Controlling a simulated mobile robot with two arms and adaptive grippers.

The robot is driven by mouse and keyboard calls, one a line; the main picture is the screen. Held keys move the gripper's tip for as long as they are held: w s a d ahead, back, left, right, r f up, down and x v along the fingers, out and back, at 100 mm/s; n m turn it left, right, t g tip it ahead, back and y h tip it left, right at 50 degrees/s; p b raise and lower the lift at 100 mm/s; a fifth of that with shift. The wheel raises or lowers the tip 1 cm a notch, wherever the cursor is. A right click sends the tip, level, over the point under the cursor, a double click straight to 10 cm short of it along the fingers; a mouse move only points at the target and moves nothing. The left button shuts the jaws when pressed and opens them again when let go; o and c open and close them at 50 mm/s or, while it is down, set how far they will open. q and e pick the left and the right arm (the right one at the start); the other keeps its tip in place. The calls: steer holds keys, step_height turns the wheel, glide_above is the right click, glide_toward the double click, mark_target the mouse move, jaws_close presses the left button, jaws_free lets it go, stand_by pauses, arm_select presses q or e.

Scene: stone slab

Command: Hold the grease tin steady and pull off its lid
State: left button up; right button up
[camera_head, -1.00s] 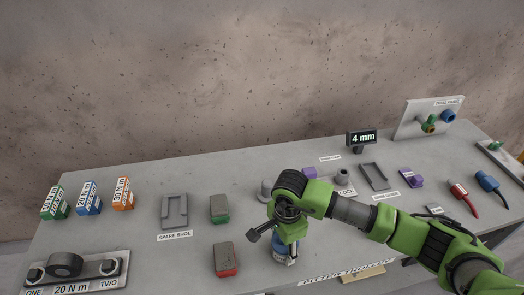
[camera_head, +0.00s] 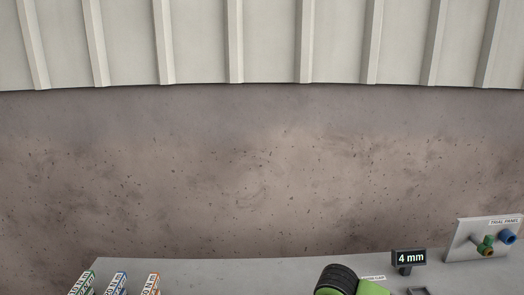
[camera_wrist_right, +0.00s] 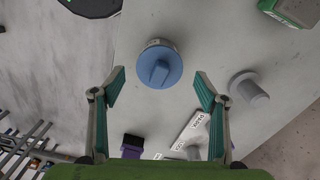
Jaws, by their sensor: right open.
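The tin shows in the right wrist view as a round blue lid (camera_wrist_right: 160,66) with a raised bar across it, and a little of the pale tin body (camera_wrist_right: 158,43) shows at its far edge. The lid appears seated on the tin. My right gripper (camera_wrist_right: 160,86) is open, with teal-padded fingers to the left and right of the lid's near side. Gaps show between both fingers and the lid, and nothing is held. In the head view only a green and black part of my right arm shows at the bottom edge; the tin is out of that view. My left gripper is in neither view.
In the right wrist view, a grey flanged peg (camera_wrist_right: 250,88) stands right of the right finger. A purple block (camera_wrist_right: 132,143) and a white label (camera_wrist_right: 190,130) lie nearer. A green-sided block (camera_wrist_right: 290,10) is at the upper right. The head view shows a 4 mm display (camera_head: 409,258).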

steer(key=shift+r, duration=2.05)
